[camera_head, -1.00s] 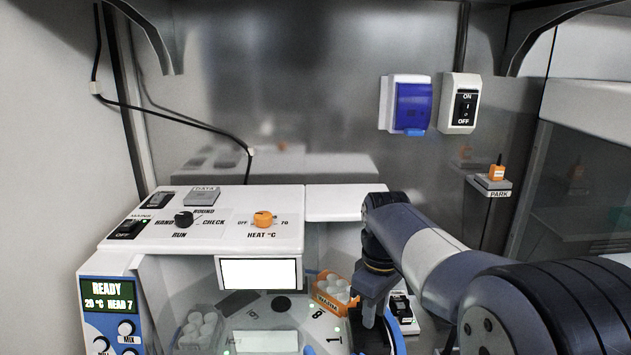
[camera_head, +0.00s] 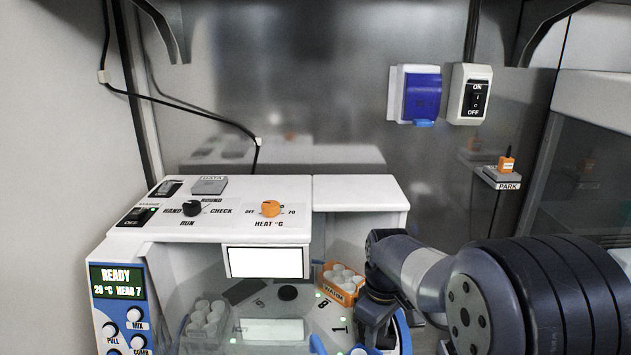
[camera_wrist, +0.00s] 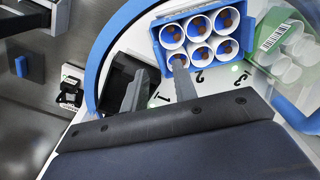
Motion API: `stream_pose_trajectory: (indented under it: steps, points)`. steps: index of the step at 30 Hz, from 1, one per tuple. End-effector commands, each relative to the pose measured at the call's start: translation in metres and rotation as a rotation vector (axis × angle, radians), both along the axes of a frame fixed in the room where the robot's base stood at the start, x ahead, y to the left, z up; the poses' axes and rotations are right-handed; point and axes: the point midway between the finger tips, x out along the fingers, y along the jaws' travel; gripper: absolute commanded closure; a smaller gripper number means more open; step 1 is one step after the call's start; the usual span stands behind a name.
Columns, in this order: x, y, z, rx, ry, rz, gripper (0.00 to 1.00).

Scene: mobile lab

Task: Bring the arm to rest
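My arm (camera_head: 422,272) reaches in from the right in the head view, bent low over the front right part of the white machine. My gripper (camera_wrist: 159,68) shows in the wrist view with its two fingers apart and nothing between them. It hangs over the round deck near the number 1. The right fingertip overlaps the near edge of a blue rack (camera_wrist: 161,52) of white tubes in that view; I cannot tell whether they touch. In the head view the fingers are mostly hidden at the lower edge.
The white machine (camera_head: 340,190) has knobs on top and a READY display (camera_head: 116,281) at left. An orange WARM rack (camera_head: 351,296) stands beside my arm. A PARK shelf (camera_head: 497,177) with an orange object is on the back wall, near a switch box (camera_head: 457,94).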

Motion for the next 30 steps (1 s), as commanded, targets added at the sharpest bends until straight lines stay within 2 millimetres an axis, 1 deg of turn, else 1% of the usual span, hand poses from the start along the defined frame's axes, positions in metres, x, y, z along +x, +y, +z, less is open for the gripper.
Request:
stream_pose_trajectory:
  steps: [4, 14, 17, 19, 23, 24, 30]
  points:
    - [0.0, -0.001, 0.005, 0.0, 0.0, 0.0, 0.73]
    - [0.0, 0.0, 0.004, 0.0, 0.001, 0.0, 0.73]
    - [0.0, 0.0, -0.002, 0.0, 0.003, 0.0, 0.73]
    - [-0.001, 0.001, -0.01, 0.0, 0.004, 0.0, 0.73]
    - [-0.001, 0.001, -0.031, 0.0, 0.004, 0.0, 0.73]
    - [0.001, 0.001, -0.016, 0.0, -0.006, 0.0, 0.73]
    - [0.002, 0.0, 0.024, 0.0, -0.006, 0.0, 0.73]
